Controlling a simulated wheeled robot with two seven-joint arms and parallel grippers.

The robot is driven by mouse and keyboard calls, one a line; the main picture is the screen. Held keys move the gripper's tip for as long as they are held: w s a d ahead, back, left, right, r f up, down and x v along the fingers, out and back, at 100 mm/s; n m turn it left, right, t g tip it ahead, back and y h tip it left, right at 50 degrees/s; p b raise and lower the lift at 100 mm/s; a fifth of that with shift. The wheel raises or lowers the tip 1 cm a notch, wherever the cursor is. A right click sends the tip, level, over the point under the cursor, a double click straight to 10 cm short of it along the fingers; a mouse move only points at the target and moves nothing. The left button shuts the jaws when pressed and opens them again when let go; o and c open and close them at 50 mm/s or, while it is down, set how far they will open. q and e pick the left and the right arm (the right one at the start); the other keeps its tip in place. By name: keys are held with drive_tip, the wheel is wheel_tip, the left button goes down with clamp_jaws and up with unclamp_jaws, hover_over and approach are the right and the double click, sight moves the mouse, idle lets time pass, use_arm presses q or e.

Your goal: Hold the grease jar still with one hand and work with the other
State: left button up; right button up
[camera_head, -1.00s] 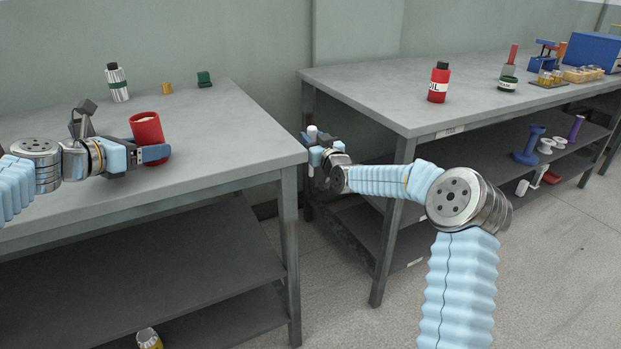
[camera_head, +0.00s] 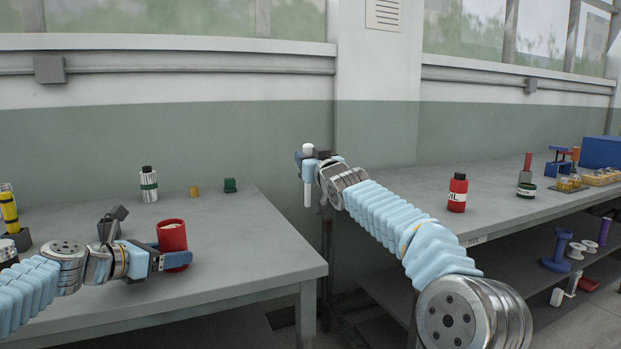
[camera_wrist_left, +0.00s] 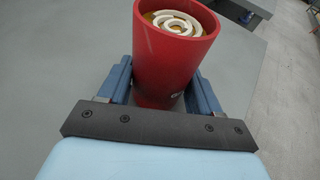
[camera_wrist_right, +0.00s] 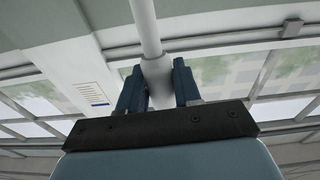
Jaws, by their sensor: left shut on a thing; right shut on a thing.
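The grease jar is a red open-topped cup (camera_head: 171,236) standing on the left table, with pale swirled grease inside its rim. It also shows in the left wrist view (camera_wrist_left: 168,55). My left gripper (camera_head: 178,260) is shut around the jar's side, one finger on each side. My right gripper (camera_head: 309,160) is shut on a white rod-like tool (camera_head: 308,192) and holds it in the air beyond the right end of the left table. The tool hangs upright, with a thicker white top above the fingers. In the right wrist view the white tool (camera_wrist_right: 156,75) sits between both fingers.
On the left table (camera_head: 262,262) are a silver bottle (camera_head: 148,186), a small yellow piece (camera_head: 194,191), a green block (camera_head: 230,185) and a yellow item (camera_head: 9,212). A gap separates the tables.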

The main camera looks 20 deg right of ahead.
drive_tip(key=s+a+r+n+g+y, duration=0.25)
drive_tip(key=a+y, duration=0.25)
drive_tip(key=a, duration=0.6)
drive_tip(key=s+a+r+n+g+y, duration=0.1)
drive_tip(key=s+a+r+n+y, duration=0.2)
drive_tip(key=a, duration=0.8)
drive_tip(key=s+a+r+n+g+y, duration=0.1)
drive_tip(key=a+r+n+g+y, duration=0.2)
drive_tip(key=a+y, duration=0.5)
wheel_tip(320, 180, down, 9)
drive_tip(key=a+h, duration=0.1)
drive_tip(key=a, duration=0.1)
drive_tip(key=shift+a+n+t+h, duration=0.2)
drive_tip(key=shift+n+t+h, duration=0.15)
drive_tip(key=shift+t+h, duration=0.1)
drive_tip(key=shift+w, duration=0.1)
drive_tip(key=shift+a, duration=0.1)
